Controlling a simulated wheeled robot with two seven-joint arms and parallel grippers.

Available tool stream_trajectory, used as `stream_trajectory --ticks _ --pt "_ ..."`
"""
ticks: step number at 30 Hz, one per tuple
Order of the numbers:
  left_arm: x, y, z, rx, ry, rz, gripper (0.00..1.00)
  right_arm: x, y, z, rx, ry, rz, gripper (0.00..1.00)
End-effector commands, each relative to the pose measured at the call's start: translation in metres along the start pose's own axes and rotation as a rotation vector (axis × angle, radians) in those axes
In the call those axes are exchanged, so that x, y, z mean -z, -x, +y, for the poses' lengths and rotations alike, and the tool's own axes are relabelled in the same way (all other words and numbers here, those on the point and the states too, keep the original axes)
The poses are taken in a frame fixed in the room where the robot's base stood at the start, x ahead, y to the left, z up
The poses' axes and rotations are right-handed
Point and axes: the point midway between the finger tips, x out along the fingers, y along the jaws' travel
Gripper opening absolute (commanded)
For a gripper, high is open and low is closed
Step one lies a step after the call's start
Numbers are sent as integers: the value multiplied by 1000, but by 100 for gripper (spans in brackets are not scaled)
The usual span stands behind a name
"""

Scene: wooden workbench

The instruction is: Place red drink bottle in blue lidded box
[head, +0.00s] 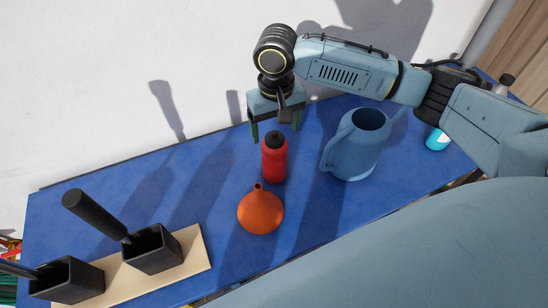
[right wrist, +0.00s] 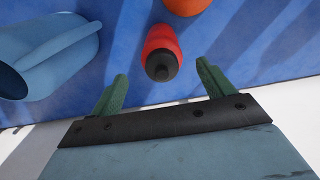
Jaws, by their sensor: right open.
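The red drink bottle (head: 274,163) stands upright on the blue bench top and has a black cap. It also shows in the right wrist view (right wrist: 160,45), ahead of my fingers and between their lines. My right gripper (head: 276,135) is open and empty, with its green fingers just above and behind the bottle, apart from it as far as I can tell. The right gripper also shows in the right wrist view (right wrist: 160,85). No blue lidded box shows in either view. My left gripper is not in view.
A blue watering can (head: 357,150) stands right of the bottle, and an orange funnel (head: 260,212) in front of it. Black square holders (head: 152,252) on a wooden board (head: 196,248) are at lower left. A cyan container (head: 437,139) is at right.

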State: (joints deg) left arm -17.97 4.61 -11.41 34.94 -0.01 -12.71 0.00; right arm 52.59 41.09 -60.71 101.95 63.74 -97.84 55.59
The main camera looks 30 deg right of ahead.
Motion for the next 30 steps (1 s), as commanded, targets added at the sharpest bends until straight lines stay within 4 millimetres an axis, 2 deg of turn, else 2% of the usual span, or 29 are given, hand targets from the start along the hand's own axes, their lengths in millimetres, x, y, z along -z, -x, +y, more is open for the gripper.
stream_trajectory --ticks 4,8,11,18,26,30 --pt "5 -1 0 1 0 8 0 0 -16 0 0 1 0 80" --pt "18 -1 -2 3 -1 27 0 0 -24 -1 1 2 0 80" --pt "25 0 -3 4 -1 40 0 1 -38 -1 0 1 -1 80" --pt "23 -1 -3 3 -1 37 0 2 -68 -1 0 2 1 80" --pt "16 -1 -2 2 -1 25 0 2 -70 -1 0 3 3 80" --pt "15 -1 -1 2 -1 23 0 2 -70 -1 0 3 3 62"
